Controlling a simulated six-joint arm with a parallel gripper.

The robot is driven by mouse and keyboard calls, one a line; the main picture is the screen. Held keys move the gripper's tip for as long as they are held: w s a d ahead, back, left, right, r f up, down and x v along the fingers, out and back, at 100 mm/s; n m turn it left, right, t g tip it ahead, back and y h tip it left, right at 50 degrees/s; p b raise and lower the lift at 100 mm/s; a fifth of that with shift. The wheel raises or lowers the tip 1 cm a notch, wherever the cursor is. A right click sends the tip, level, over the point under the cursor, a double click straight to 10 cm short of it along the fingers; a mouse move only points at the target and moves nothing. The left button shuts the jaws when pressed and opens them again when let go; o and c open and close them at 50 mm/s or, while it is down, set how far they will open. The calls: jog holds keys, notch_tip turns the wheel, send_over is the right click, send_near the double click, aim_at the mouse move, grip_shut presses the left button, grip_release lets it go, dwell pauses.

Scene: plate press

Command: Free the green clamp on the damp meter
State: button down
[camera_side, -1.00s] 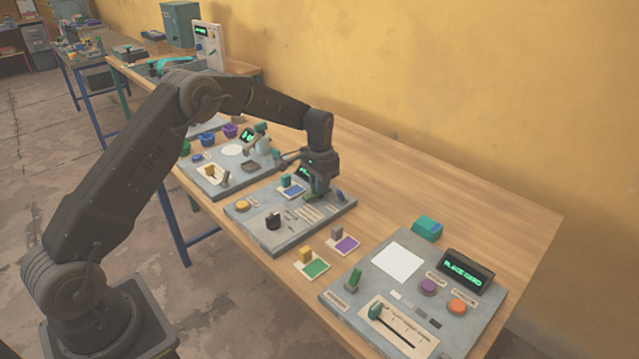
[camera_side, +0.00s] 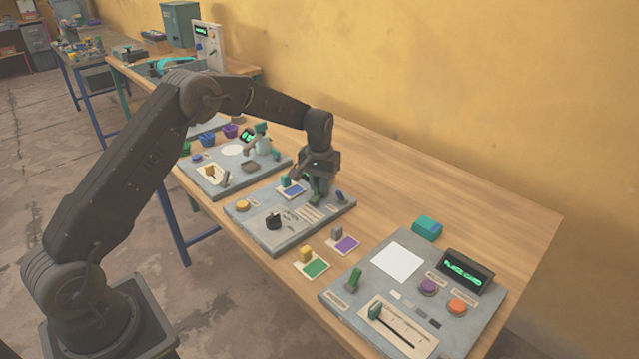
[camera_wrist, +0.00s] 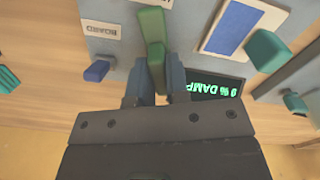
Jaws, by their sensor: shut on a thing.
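The damp meter is a grey panel (camera_side: 262,229) in the middle of the table in the side view. Its dark display (camera_wrist: 215,88) reads "0 % DAMP" upside down in the wrist view. The green clamp (camera_wrist: 153,28) runs from the panel's surface up between my fingers; in the side view its lower part (camera_side: 315,198) shows below my gripper. My gripper (camera_wrist: 158,82) is shut on the upper end of the green clamp. In the side view my gripper (camera_side: 319,177) is over the panel's far right part, and its fingers are partly hidden.
A blue lever (camera_wrist: 97,70) stands beside the clamp. A blue-patterned card (camera_wrist: 232,27) and a teal block (camera_wrist: 267,50) lie on its other side. Another panel with a "PLACE CARD" display (camera_side: 466,275) lies to the right. Bare wood (camera_side: 400,190) lies toward the wall.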

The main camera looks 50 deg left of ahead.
dwell(0.3)
jog(key=c, duration=1.1)
grip_release()
notch_tip(320, 180, up, 14)
